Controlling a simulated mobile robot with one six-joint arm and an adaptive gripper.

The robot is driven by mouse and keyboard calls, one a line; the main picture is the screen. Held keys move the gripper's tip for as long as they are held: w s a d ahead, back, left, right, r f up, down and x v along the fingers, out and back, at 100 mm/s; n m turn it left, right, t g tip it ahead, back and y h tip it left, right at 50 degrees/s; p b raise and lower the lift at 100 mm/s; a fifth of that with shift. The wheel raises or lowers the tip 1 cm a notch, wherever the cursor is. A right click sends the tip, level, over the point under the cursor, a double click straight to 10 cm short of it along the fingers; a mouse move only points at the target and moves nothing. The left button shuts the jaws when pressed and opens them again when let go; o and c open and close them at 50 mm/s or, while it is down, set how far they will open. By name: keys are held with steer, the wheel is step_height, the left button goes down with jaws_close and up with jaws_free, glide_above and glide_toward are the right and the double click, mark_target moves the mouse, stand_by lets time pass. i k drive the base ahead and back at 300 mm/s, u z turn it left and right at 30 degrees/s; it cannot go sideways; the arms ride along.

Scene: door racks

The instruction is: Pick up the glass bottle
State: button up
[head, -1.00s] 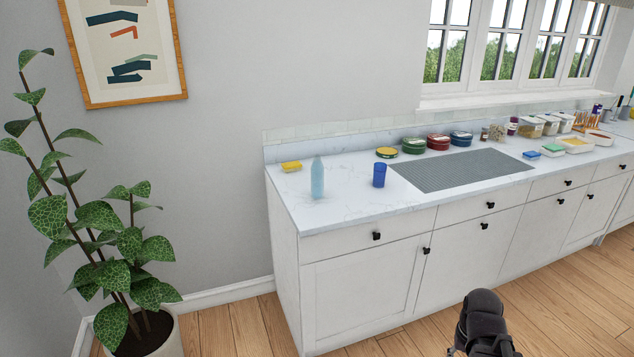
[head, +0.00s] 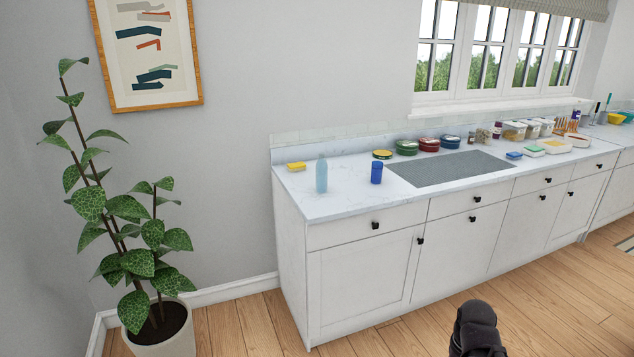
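A pale blue, see-through bottle (head: 321,176) stands upright near the left end of the white countertop (head: 345,202). It fits the glass bottle of the task. A dark blue cup (head: 376,173) stands to its right, apart from it. A dark part of my arm shows at the bottom right, in front of the cabinets and well away from the bottle. My gripper's fingers are not in view.
A yellow sponge-like block (head: 296,166) lies behind the bottle. Several round tins (head: 406,147), a grey mat (head: 450,169) and food containers (head: 514,131) spread to the right. A potted plant (head: 160,330) stands left of the cabinets. The wooden floor in front is clear.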

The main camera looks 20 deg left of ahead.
mark_target(322, 165)
steer(key=z, duration=0.5)
steer(key=i, duration=2.3)
steer(key=u, duration=0.85)
steer(key=i, duration=0.65)
steer(key=u, duration=0.45)
